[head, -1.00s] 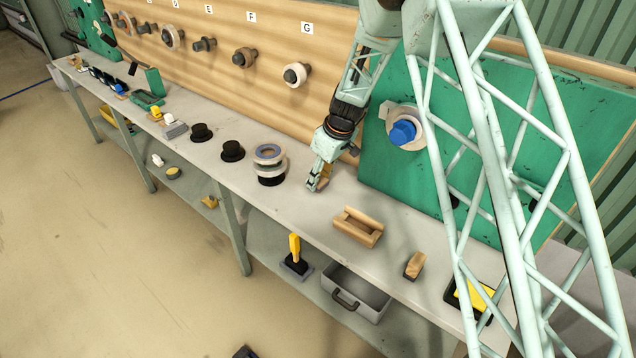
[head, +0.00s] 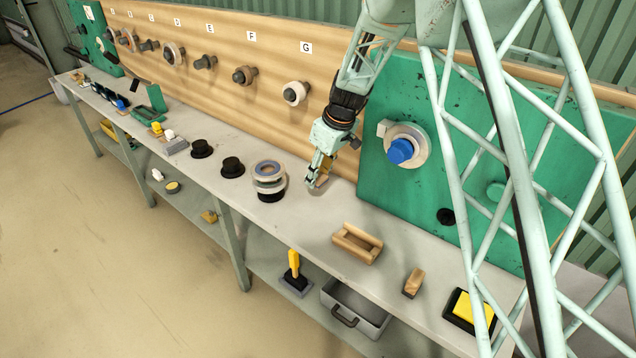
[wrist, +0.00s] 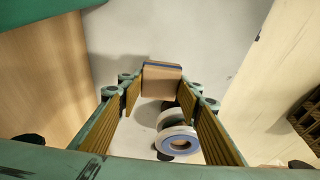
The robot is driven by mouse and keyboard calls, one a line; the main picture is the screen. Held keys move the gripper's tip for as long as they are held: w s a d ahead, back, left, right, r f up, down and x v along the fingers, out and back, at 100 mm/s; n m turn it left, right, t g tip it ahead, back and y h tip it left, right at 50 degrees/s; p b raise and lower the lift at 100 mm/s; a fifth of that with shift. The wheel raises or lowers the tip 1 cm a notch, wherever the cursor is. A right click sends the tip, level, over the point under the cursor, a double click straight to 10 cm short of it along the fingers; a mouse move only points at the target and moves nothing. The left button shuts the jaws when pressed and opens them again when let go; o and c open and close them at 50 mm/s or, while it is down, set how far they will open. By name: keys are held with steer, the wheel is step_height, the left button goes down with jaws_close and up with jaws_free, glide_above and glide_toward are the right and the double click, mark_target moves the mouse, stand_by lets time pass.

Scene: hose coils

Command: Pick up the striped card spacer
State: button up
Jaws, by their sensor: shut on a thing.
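The striped card spacer (wrist: 161,80) is a small tan-brown block with a blue stripe along its far edge. In the wrist view it sits between the tips of my gripper (wrist: 160,92), with a pad against each side. In the head view my gripper (head: 314,180) points down over the bench, just right of the ring stack, and appears a little above the surface. The spacer is mostly hidden behind the fingers there.
A stack of white and blue-grey rings (head: 268,184) stands close left of my gripper; it also shows in the wrist view (wrist: 178,142). The wooden cradle (head: 357,243) lies to the right. The green panel (head: 375,195) and pegboard (head: 225,95) rise behind.

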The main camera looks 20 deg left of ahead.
steer(key=shift+r, duration=0.6)
